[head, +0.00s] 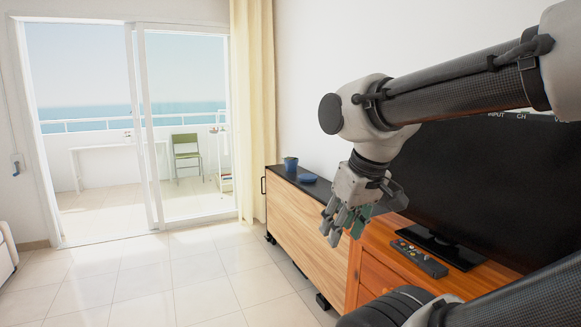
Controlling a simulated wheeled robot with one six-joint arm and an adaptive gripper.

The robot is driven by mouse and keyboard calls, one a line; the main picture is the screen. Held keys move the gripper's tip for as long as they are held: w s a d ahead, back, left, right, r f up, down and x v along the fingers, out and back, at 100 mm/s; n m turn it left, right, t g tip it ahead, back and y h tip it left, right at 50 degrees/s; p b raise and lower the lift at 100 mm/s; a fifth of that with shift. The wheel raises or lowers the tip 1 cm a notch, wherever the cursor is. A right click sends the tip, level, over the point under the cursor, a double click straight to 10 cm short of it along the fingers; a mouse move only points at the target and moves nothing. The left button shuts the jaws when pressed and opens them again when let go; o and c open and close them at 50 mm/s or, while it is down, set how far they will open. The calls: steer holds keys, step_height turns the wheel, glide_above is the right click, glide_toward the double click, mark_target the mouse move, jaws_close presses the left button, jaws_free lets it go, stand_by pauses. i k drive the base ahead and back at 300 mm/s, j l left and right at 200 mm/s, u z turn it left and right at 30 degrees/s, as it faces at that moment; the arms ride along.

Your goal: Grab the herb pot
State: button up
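A small dark blue pot (290,163) stands upright at the far end of the low wooden cabinet; it looks like the herb pot, but any plant in it is too small to make out. My gripper (342,234) hangs in front of the cabinets, pointing down, nearer to me than the pot and to its right in the picture. Its fingers look spread apart, with nothing seen between them. It is well clear of the pot.
A flat blue item (307,178) lies beside the pot on the wooden cabinet (305,222). A remote (418,258) lies on the orange-brown stand, before a large television (490,185). The tiled floor (160,285) is clear at left. Sliding doors open onto a balcony.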

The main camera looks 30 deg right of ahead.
mark_target(292, 162)
steer(key=i+u, duration=0.1)
steer(key=i, duration=0.5)
steer(key=i+z, duration=0.1)
steer(key=i, duration=1)
steer(key=i+j+z, duration=0.1)
steer(key=i, duration=0.95)
steer(key=i+z, duration=0.2)
steer(key=i, duration=0.4)
steer(key=i+j+z, duration=0.15)
steer(key=i, duration=0.4)
steer(key=i+j+z, duration=0.2)
steer(key=i, duration=0.4)
steer(key=i+z, duration=0.6)
steer(key=z, duration=0.2)
steer(key=i+j+z, duration=0.25)
steer(key=z, duration=0.15)
steer(key=i+j+z, duration=0.25)
steer(key=z, duration=0.15)
steer(key=i+j+z, duration=0.25)
steer(key=i+j, duration=0.1)
steer(key=j, duration=0.05)
